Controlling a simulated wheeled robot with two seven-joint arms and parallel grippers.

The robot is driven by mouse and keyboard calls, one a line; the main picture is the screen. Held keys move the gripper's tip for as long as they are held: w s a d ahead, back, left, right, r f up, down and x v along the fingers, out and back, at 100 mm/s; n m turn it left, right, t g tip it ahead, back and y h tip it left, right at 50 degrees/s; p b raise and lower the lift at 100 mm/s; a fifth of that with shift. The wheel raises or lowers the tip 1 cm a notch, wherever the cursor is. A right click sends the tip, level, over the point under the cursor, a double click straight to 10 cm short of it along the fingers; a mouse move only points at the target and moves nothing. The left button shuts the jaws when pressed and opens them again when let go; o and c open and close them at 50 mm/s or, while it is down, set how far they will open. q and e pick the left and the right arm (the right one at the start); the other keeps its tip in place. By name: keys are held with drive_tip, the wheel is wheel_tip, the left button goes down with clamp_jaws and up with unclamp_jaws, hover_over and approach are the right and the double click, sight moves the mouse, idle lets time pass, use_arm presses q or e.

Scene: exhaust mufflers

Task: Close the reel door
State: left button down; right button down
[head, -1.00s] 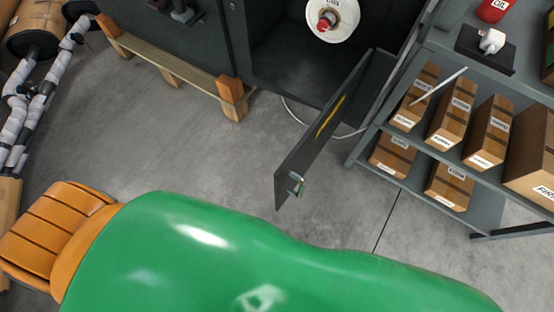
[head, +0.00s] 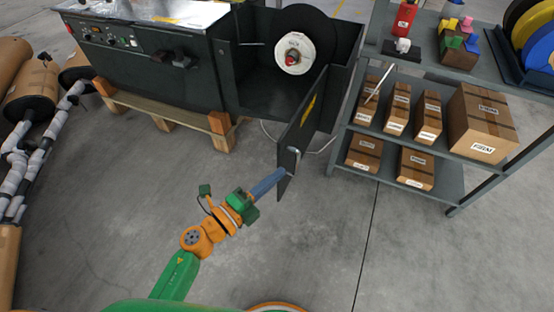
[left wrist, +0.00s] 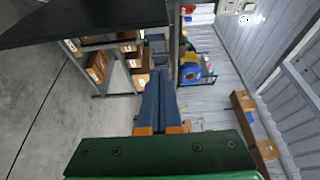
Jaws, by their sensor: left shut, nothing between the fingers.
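The reel door (head: 301,138) is a dark panel with a yellow mark, standing open from the dark reel compartment (head: 250,88) toward me. A small metal latch or handle shows at its free edge. Inside the compartment is a reel with a white hub (head: 294,53) and a red centre. My left gripper (head: 284,175) is shut and empty, its blue fingers at the door's lower free edge; whether they touch it I cannot tell. In the left wrist view the shut fingers (left wrist: 160,95) point ahead, and a dark panel (left wrist: 80,22), likely the door, crosses the top left. My right gripper is not in view.
A grey shelf (head: 447,165) with cardboard boxes (head: 480,122) stands right of the door. A machine (head: 150,60) on a wooden pallet (head: 170,110) is at left. Wrapped pipes (head: 30,150) lie at the far left. The concrete floor in front is clear.

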sight(279, 155)
use_arm(q)
drive_tip(key=w, duration=0.2)
drive_tip(key=w+b, duration=0.1)
drive_tip(key=w, duration=0.3)
drive_tip(key=shift+w+d, duration=0.3)
drive_tip(key=shift+a, duration=0.1)
